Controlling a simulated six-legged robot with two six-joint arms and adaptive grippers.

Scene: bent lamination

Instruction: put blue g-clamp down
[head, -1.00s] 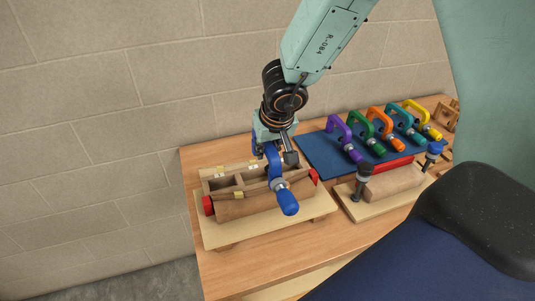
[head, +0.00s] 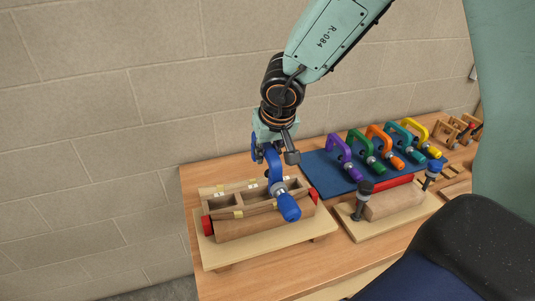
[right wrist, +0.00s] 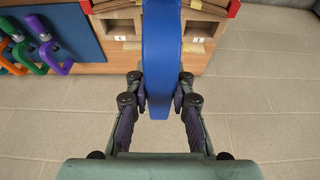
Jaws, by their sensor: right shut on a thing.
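The blue g-clamp (head: 274,170) is in my right gripper (head: 270,146), which is shut on its frame. The clamp's blue handle (head: 289,207) points down toward the front of the wooden bending form (head: 240,228). The clamp is at the form's right half; I cannot tell whether it touches the form. In the right wrist view, the blue frame (right wrist: 161,45) stands between the two fingers (right wrist: 160,103) and hides part of the form behind it. My left gripper is not in view.
A blue mat (head: 318,172) holds purple, green, orange, teal and yellow clamps at the right. A second form (head: 392,203) with dark and blue clamps stands in front of it. The form's pale baseboard (head: 225,257) is near the table's front left edge.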

